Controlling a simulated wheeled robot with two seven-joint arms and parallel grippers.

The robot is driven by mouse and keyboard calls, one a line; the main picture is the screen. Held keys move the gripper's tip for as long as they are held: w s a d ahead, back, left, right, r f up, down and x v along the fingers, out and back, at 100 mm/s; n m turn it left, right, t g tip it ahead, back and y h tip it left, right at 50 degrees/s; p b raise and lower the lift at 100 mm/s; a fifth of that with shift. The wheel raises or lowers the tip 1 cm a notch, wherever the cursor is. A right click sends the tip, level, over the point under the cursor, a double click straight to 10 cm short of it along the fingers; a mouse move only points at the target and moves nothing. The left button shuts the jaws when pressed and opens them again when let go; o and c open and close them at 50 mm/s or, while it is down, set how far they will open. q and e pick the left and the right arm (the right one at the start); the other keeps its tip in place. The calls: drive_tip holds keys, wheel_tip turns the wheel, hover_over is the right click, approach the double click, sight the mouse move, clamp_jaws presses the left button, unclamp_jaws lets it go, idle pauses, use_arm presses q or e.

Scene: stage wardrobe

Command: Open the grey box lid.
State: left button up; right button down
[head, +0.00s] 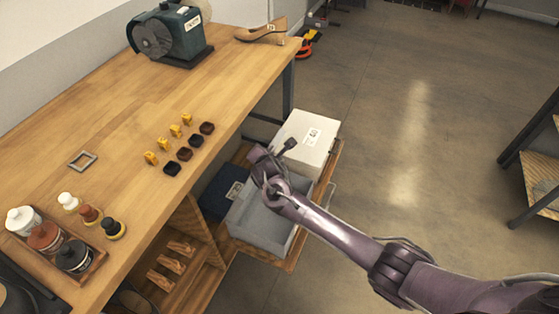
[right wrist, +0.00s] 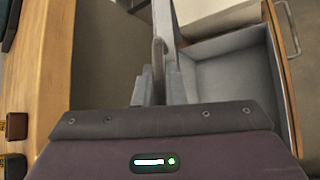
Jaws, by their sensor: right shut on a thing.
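The grey box (head: 262,228) sits in a pulled-out wooden drawer below the bench, and its empty grey inside shows from above. It also shows in the right wrist view (right wrist: 235,85), to the right of the jaws. My right gripper (head: 272,153) is over the far-left part of the box. In the right wrist view its jaws (right wrist: 160,88) are shut on a thin grey panel (right wrist: 174,45), which looks like the box lid seen nearly edge-on, raised off the opening. In the head view my wrist hides most of the lid. My left gripper is not in view.
A white box (head: 308,138) with a label stands behind the grey box in the drawer. A dark blue box (head: 220,196) is to its left. The wooden bench (head: 130,100) edge runs close on the left. The floor (head: 400,130) to the right is clear.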

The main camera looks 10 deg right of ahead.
drive_tip(key=shift+n+g+h, duration=0.3)
drive_tip(key=shift+g+h, duration=0.1)
drive_tip(key=w+a, duration=0.1)
drive_tip(key=a+r, duration=0.1)
drive_tip(key=w+a+b, duration=0.1)
drive_tip(key=a, duration=0.1)
drive_tip(key=shift+w+r, duration=0.25)
drive_tip(key=shift+w, duration=0.05)
drive_tip(key=shift+w+a+r, duration=0.15)
drive_tip(key=shift+w+a, duration=0.25)
drive_tip(key=shift+a, duration=0.2)
drive_tip(key=c, duration=1.5)
unclamp_jaws()
drive_tip(key=v, duration=0.7)
drive_tip(key=shift+s+r+p, duration=0.2)
drive_tip(key=shift+s+p, duration=0.1)
drive_tip(key=shift+p, duration=0.1)
